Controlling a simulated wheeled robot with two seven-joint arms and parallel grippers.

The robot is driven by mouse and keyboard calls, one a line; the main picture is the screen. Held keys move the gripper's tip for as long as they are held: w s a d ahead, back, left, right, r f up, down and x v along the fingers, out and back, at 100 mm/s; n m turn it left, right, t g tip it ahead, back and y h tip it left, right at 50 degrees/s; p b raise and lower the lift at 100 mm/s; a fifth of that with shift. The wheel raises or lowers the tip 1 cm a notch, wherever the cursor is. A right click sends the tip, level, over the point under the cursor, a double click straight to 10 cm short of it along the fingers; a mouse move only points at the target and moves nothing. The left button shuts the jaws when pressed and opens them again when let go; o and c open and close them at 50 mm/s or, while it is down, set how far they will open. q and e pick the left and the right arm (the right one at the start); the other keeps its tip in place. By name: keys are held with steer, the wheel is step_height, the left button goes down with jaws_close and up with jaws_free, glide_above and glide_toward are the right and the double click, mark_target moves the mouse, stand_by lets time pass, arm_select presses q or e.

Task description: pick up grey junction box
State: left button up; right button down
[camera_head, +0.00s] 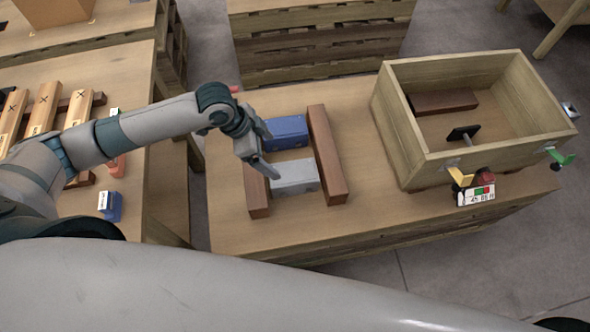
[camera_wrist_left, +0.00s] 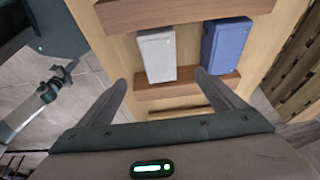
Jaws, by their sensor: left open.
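The grey junction box (camera_head: 295,177) lies on the wooden table between two dark brown bars, at the near end of the gap. It also shows in the left wrist view (camera_wrist_left: 157,55), standing out pale beside the blue box. The blue box (camera_head: 287,131) lies just behind it, between the same bars. My left gripper (camera_head: 267,150) is open and empty, over the left bar, with its lower finger close to the grey box in the picture. In the wrist view the open fingers (camera_wrist_left: 162,80) straddle the grey box's near end, apart from it. My right gripper (camera_wrist_left: 67,70) appears small at the left edge.
Brown bars stand left (camera_head: 257,190) and right (camera_head: 327,155) of the boxes. An open wooden crate (camera_head: 405,140) stands at the table's right, holding a brown block (camera_head: 443,101) and a dark part. Another table (camera_head: 125,205) at left bears wooden pieces.

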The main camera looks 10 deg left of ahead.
mark_target(290, 173)
arm_select(q)
steer(key=shift+s+r, duration=0.1)
steer(key=shift+s, duration=0.05)
arm_select(e)
steer(key=shift+s, duration=0.1)
arm_select(q)
steer(key=p+x, duration=0.1)
steer(key=x, duration=1)
steer(key=shift+d+p, duration=0.15)
steer(key=shift+p, duration=0.25)
steer(key=shift+d+f, duration=0.15)
steer(key=shift+f, duration=0.45)
arm_select(e)
steer(key=shift+g, duration=0.6)
steer(key=shift+s+d+r, duration=0.2)
steer(key=shift+s+d, duration=0.05)
steer(key=shift+s, duration=0.4)
steer(key=shift+s+d+r, duration=0.15)
steer(key=shift+s+d, duration=0.15)
steer(key=shift+s, duration=0.3)
steer(key=shift+s+d+r, duration=0.2)
steer(key=shift+s+d, duration=0.05)
steer(key=shift+s, duration=0.4)
